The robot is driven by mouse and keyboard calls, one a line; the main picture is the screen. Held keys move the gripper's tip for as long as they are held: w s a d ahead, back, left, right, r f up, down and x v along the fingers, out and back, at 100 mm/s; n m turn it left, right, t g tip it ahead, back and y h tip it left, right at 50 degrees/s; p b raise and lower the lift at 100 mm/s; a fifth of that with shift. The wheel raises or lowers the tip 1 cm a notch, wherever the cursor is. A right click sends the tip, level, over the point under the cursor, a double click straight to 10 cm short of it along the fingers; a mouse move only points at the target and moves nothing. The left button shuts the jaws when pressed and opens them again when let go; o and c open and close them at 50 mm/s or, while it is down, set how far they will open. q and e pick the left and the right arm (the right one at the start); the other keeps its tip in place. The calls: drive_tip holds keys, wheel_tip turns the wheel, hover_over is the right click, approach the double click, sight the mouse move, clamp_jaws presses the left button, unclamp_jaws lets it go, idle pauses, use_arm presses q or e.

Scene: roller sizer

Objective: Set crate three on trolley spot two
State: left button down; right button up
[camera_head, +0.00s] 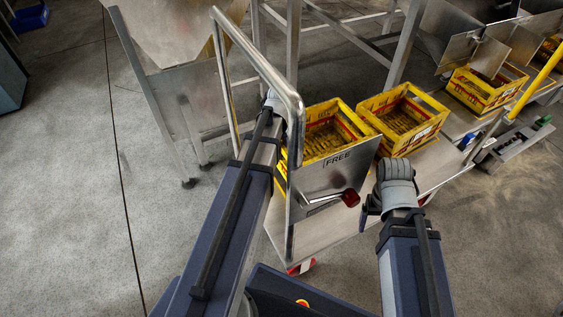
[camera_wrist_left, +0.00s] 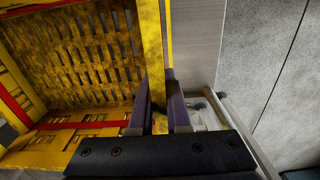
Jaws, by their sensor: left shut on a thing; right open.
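A yellow crate (camera_head: 347,147) with a slatted floor stands behind the FREE panel of the metal trolley (camera_head: 436,168). A second yellow crate (camera_head: 412,138) stands right of it on the trolley. I cannot read which one is crate three. My left gripper (camera_head: 273,102) is at the left side of the first crate, partly hidden by the trolley handle. In the left wrist view its fingers (camera_wrist_left: 160,105) are shut on the rim of that crate (camera_wrist_left: 85,60), which looks empty. My right gripper (camera_head: 377,200) is open and empty, in front of the second crate.
The trolley's tall tube handle (camera_head: 258,62) stands close by my left arm. A red-ended lever (camera_head: 349,197) sticks out from the FREE panel (camera_head: 322,182). Another yellow crate (camera_head: 484,95) stands further back right, beside a yellow rail (camera_head: 540,72).

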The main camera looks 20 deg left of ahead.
use_arm(q)
drive_tip(key=shift+f+b, duration=1.65)
drive_tip(key=shift+f, duration=0.15)
drive_tip(key=shift+f, duration=0.25)
drive_tip(key=c, duration=0.9)
unclamp_jaws()
drive_tip(key=shift+r, duration=0.1)
wheel_tip(320, 180, up, 12)
drive_tip(key=p, duration=1.2)
drive_tip(key=shift+r, duration=0.2)
drive_tip(key=shift+s+f, duration=0.1)
